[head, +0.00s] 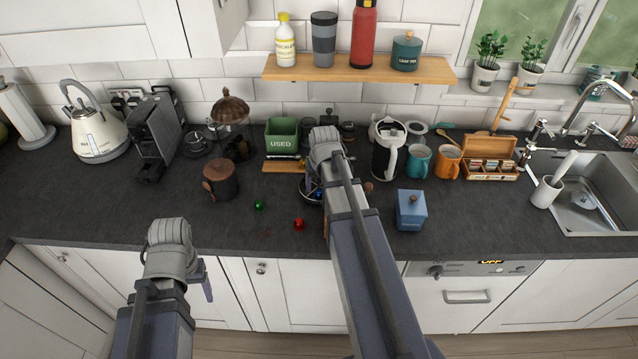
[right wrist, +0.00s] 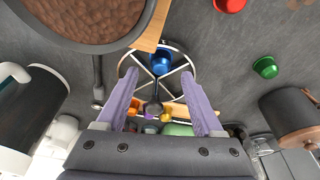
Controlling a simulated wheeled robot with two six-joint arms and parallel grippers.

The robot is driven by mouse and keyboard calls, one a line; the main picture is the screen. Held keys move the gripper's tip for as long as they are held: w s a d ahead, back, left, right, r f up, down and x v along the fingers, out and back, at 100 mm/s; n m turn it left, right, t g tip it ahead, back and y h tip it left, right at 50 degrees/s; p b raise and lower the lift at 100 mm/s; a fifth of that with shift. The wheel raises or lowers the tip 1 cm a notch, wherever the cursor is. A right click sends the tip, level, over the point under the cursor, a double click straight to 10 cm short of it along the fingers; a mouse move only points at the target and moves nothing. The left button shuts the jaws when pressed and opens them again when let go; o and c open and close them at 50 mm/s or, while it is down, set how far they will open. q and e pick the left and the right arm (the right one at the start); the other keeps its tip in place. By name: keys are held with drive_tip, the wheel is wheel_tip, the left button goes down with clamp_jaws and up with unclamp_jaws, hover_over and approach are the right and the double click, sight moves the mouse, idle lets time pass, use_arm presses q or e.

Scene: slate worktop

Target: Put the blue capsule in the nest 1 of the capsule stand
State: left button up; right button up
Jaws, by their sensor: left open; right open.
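The blue capsule (head: 318,194) shows beside my right forearm in the head view; in the right wrist view the blue capsule (right wrist: 161,62) appears within the outline of a round wire stand (right wrist: 122,68). I cannot tell whether it sits in a nest or lies below the wire. The stand's rim also shows in the head view (head: 304,194), partly covered by my arm. My right gripper (right wrist: 160,75) is open, its purple fingers on both sides of the stand's middle, with nothing between them. My left gripper (head: 202,283) is open, low in front of the counter, mostly hidden by its wrist.
A red capsule (head: 298,224) and a green capsule (head: 258,205) lie on the worktop. A bowl of brown grains (right wrist: 85,18) is close beside the right gripper.

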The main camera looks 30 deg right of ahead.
drive_tip(key=p+v, duration=0.9)
drive_tip(key=v, duration=0.1)
drive_tip(key=shift+r, duration=0.2)
drive_tip(key=shift+a, duration=0.1)
drive_tip(key=s+a+n+g, duration=0.1)
drive_tip(key=s+a+n, duration=0.3)
drive_tip(key=a, duration=1)
drive_tip(key=s+a+n+g, duration=0.2)
drive_tip(key=s+a, duration=0.7)
drive_tip(key=a, duration=0.6)
drive_tip(key=shift+a+f+n, duration=0.15)
drive_tip(key=shift+f+n, duration=0.2)
drive_tip(key=shift+n, duration=0.55)
